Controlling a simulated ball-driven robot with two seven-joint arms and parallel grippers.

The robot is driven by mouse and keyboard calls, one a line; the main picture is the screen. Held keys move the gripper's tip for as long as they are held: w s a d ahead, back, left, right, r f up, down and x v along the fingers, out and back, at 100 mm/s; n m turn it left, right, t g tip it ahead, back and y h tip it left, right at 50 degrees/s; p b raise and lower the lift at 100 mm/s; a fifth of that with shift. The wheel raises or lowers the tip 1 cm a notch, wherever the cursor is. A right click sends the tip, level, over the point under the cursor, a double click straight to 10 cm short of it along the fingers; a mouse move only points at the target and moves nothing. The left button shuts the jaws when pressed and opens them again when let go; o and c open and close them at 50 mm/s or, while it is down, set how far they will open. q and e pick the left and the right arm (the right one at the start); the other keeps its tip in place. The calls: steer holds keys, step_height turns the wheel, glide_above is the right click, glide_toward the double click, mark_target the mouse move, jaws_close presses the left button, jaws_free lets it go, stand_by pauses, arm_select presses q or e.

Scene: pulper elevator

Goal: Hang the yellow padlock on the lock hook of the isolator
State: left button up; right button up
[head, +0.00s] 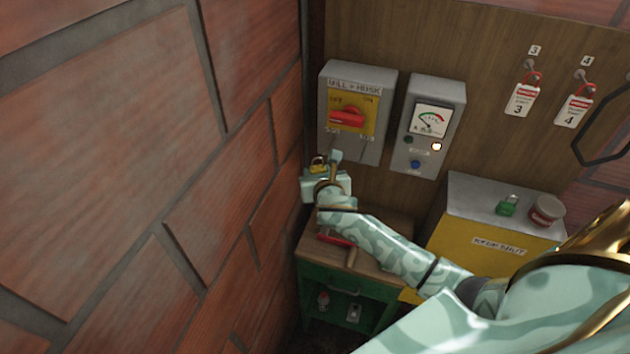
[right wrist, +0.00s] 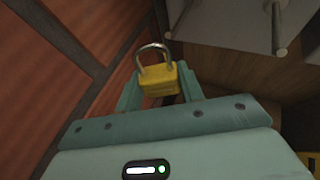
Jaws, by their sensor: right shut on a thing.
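The yellow padlock (right wrist: 158,80) is held upright between the fingers of my right gripper (right wrist: 160,92), its closed-looking shackle pointing up. In the head view the padlock (head: 318,164) and my right gripper (head: 323,170) are just below the lower left corner of the isolator (head: 382,95). The isolator is a grey box with a yellow plate and a red handle (head: 347,117). Two pegs stick out low on its front; in the right wrist view a left peg (right wrist: 182,20) and a right peg (right wrist: 278,30) show above and right of the padlock, apart from it. My left gripper is out of view.
A grey meter box (head: 453,95) hangs right of the isolator. Brick wall (head: 150,150) is close on the left. Tags hang at right.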

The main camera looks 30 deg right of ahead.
steer(key=shift+w+d+f+b, duration=0.1)
steer(key=shift+w+d+b, duration=0.25)
steer(key=shift+d, duration=0.25)
steer(key=w+d, duration=0.1)
steer(key=w+d+f+b, duration=0.1)
steer(key=d, duration=0.1)
steer(key=shift+w, duration=0.35)
steer(key=o, duration=1.1)
steer(key=shift+s+a, duration=0.1)
